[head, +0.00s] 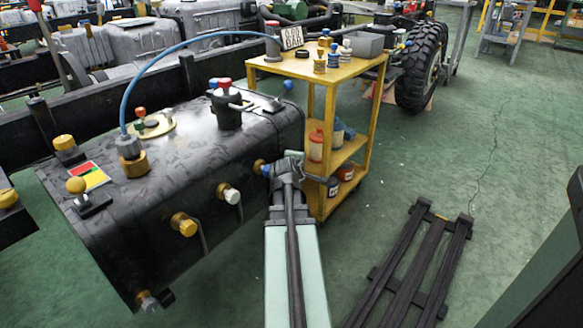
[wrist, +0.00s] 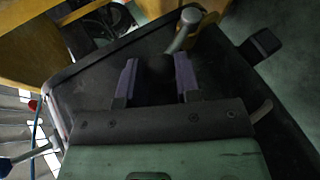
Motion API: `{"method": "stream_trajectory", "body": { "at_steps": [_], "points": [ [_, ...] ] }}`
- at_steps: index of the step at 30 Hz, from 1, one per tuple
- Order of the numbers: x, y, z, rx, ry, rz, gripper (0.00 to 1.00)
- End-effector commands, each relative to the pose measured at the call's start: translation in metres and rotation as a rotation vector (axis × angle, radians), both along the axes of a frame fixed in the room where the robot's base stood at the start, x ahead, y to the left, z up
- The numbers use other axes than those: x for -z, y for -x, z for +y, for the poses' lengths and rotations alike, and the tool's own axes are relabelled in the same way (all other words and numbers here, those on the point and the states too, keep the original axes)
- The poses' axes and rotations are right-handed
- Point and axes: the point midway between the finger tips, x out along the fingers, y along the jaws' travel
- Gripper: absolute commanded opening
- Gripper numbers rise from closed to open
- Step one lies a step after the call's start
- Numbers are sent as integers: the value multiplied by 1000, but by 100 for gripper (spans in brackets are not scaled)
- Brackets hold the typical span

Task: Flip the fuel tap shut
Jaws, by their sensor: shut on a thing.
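The black fuel tank (head: 150,215) fills the left of the head view. My gripper (head: 270,169) is at the right end of its near side, against a small brass fitting (head: 257,164), which may be the fuel tap; the arm hides most of this spot. I cannot tell how the tap's handle is turned.
Two more brass fittings with levers, one yellow-capped (head: 184,224) and one white-capped (head: 229,193), are left of my gripper. A yellow cart (head: 322,70) with jars stands close behind it. A black frame (head: 415,262) lies on the floor at right. Green floor is clear beyond it.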

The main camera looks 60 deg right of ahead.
Motion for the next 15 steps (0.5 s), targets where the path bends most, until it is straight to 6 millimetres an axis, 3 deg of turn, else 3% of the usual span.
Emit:
{"method": "stream_trajectory", "body": {
  "at_steps": [6, 7, 11, 15],
  "points": [
    [0, 0, -1, 0, 0, 1, 0],
    [0, 0, -1, 0, 0, 1, 36],
    [0, 0, -1, 0, 0, 0, 56],
    [0, 0, 0, 0, -1, 0, 56]
  ]
}}
